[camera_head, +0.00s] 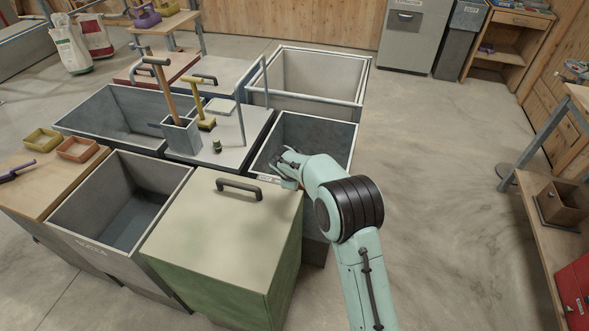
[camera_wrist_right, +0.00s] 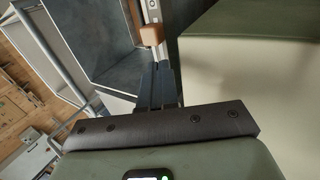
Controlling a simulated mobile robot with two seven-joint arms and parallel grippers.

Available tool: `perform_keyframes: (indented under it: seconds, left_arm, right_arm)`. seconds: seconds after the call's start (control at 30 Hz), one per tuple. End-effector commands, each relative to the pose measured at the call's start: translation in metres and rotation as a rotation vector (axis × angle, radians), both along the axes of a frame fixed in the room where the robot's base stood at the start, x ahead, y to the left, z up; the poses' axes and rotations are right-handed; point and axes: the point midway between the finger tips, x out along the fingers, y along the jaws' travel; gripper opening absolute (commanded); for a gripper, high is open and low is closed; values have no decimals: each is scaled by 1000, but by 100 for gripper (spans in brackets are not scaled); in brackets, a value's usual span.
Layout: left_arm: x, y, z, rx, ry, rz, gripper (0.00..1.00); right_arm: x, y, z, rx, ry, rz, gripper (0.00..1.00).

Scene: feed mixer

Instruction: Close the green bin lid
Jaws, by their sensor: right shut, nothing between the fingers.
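The green bin (camera_head: 245,285) stands at the front centre of the head view. Its pale cream-green lid (camera_head: 215,225) lies flat across the top, with no gap that I can make out. A dark bar handle (camera_head: 240,187) sits near the lid's far edge. My right gripper (camera_head: 285,163) is just beyond the lid's far right corner, over the near edge of an open grey bin. It is shut and empty, and its fingers also show in the right wrist view (camera_wrist_right: 157,85). The bin's green side and pale top edge (camera_wrist_right: 245,55) are beside them. My left gripper is not in view.
An open grey bin (camera_head: 180,172) adjoins the green one on the left. Another open bin (camera_head: 353,140) lies beyond my right gripper. A grey lid (camera_head: 237,130) behind carries a tool holder (camera_head: 182,135). Clear floor (camera_head: 440,160) lies to the right.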

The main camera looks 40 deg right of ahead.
Motion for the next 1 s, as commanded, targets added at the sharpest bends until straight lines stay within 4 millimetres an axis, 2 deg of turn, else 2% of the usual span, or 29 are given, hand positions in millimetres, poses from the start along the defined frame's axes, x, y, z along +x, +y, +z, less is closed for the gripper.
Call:
perform_keyframes:
  seconds: [0.03, 0.13, 0.4, 0.83, 1.0]
  left_arm:
    - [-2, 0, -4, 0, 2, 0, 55]
    - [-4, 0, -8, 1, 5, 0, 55]
    - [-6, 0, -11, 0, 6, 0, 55]
    - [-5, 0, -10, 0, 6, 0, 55]
    - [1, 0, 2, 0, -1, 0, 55]
  right_arm:
    - [0, -1, -11, -1, 3, 1, 0]
    - [1, -2, -23, -1, 3, 1, 0]
    - [2, -3, -35, -2, 0, -1, 0]
    - [2, -2, -35, -1, -1, 0, 0]
    - [5, -2, -18, -1, -4, 1, 0]
